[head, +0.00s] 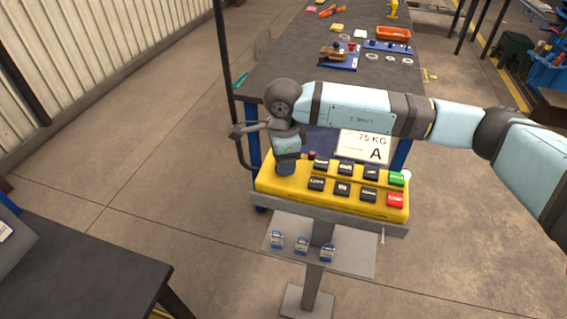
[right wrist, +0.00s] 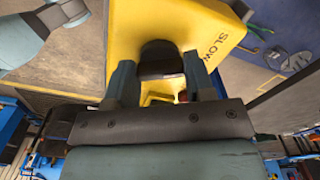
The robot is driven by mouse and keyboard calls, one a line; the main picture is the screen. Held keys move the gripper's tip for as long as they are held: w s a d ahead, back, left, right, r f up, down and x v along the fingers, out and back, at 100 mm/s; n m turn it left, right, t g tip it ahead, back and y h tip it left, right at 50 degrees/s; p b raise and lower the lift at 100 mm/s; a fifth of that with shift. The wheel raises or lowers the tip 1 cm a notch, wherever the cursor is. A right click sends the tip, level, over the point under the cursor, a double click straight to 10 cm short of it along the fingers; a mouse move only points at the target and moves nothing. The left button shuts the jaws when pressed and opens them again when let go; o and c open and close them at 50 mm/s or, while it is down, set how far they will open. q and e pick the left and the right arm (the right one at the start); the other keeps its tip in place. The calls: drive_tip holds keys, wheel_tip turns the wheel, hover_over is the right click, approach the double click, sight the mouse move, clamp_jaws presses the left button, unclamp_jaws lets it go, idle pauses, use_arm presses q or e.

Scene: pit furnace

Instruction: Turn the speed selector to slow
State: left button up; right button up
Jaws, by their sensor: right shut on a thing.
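The yellow control box (head: 330,193) stands on a grey pedestal, with rows of black buttons, a green button and a red button. My right gripper (head: 287,168) points down at the box's left end and hides the speed selector in the head view. In the right wrist view, the two fingers of my right gripper (right wrist: 160,80) stand on either side of the dark selector knob (right wrist: 160,62) and are shut on it. The word SLOW (right wrist: 217,45) is printed on the yellow face to the right of the knob. I cannot tell the selector's setting. My left gripper is out of view.
A lower shelf (head: 355,262) on the pedestal holds small blue-and-white items. A long dark workbench (head: 290,65) with tools and an orange tray (head: 394,33) stands behind the box. A dark table (head: 85,270) is at the lower left. Open floor lies between.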

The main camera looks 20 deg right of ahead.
idle(0.5)
drive_tip(key=o, duration=0.9)
wheel_tip(320, 180, up, 14)
drive_tip(key=shift+f+b, duration=0.1)
drive_tip(key=shift+b, duration=0.25)
